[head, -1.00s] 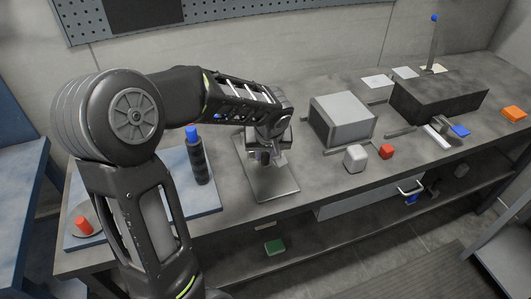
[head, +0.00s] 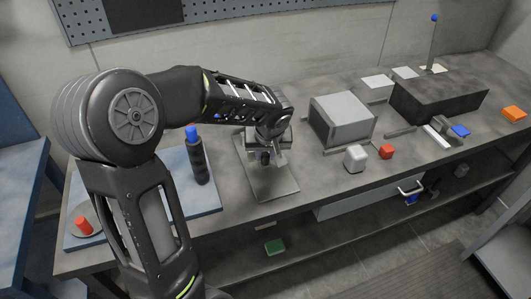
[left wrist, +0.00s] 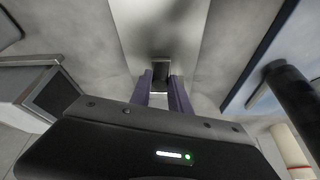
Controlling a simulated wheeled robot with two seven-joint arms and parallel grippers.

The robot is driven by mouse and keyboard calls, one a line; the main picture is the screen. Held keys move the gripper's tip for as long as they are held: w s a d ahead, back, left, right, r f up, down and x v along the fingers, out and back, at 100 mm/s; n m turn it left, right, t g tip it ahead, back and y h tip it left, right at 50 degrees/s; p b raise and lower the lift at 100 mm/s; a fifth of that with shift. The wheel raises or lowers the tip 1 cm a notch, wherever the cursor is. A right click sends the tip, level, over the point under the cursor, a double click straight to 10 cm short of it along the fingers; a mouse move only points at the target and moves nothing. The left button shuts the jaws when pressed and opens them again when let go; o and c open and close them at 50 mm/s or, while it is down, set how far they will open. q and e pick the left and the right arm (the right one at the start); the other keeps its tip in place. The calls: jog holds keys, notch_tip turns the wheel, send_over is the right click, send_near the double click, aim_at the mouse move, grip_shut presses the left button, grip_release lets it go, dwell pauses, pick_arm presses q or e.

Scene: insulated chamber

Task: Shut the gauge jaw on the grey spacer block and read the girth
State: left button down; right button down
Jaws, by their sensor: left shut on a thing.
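My left gripper (head: 266,158) is low over a bare metal base plate (head: 272,190) on the bench, with its fingers pointing down. In the left wrist view its two purple fingers (left wrist: 163,92) are shut on a small dark piece (left wrist: 161,70) above the plate (left wrist: 160,30). I cannot tell whether this piece is the gauge jaw or a block. My gripper and wrist hide most of the gauge, and no reading is visible. My right gripper is not in view.
A red block (head: 386,152) is beside the light grey block. A black bottle with a blue cap (head: 197,157) stands on the blue mat (head: 209,194), close to my left arm. The front right bench top is mostly clear.

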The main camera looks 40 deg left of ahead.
pick_arm(q)
jog(key=shift+d+f, duration=0.1)
jog(key=shift+d, duration=0.05)
jog(key=s+d+b, duration=0.1)
jog(key=d+b, duration=0.1)
jog(key=b, duration=0.1)
jog(key=shift+s+d, duration=0.25)
jog(key=shift+s, duration=0.2)
jog(key=c, duration=1.2)
grip_release()
jog(key=shift+d, duration=0.1)
jog(key=shift+c, duration=0.2)
jog(key=v, duration=0.8)
